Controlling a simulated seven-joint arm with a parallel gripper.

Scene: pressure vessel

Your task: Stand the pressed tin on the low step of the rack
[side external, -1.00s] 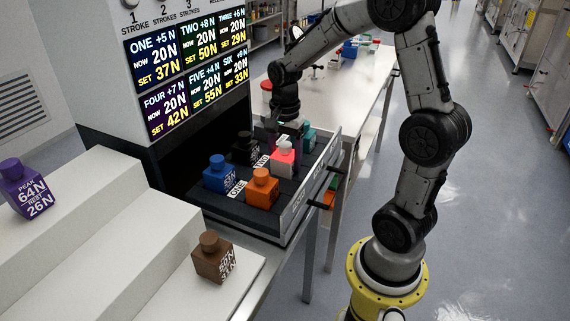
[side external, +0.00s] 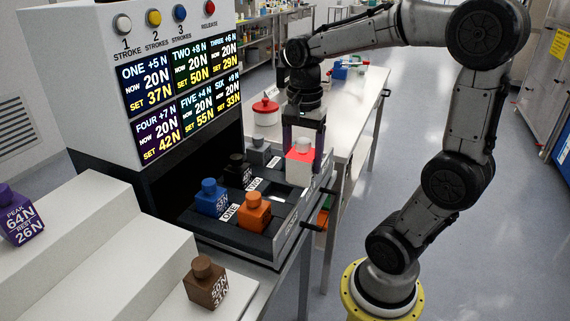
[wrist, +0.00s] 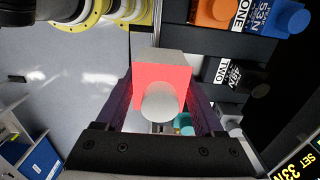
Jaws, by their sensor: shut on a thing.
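A white tin with a red top and pale cap (side external: 300,163) is held by my gripper (side external: 303,135), which points down over the right part of the drawer. In the wrist view, the tin's red face (wrist: 160,85) lies between the two fingers (wrist: 163,105). Its label is not readable. The white stepped rack (side external: 135,255) stands at the left. A purple tin (side external: 20,220) is on its high step, and a brown tin (side external: 206,288) stands on its lowest white surface.
The open drawer (side external: 290,240) holds blue (side external: 211,200), orange (side external: 254,215), black (side external: 237,173) and grey (side external: 258,153) tins. The press panel (side external: 185,85) rises behind it. A teal tin (wrist: 184,124) shows in the wrist view.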

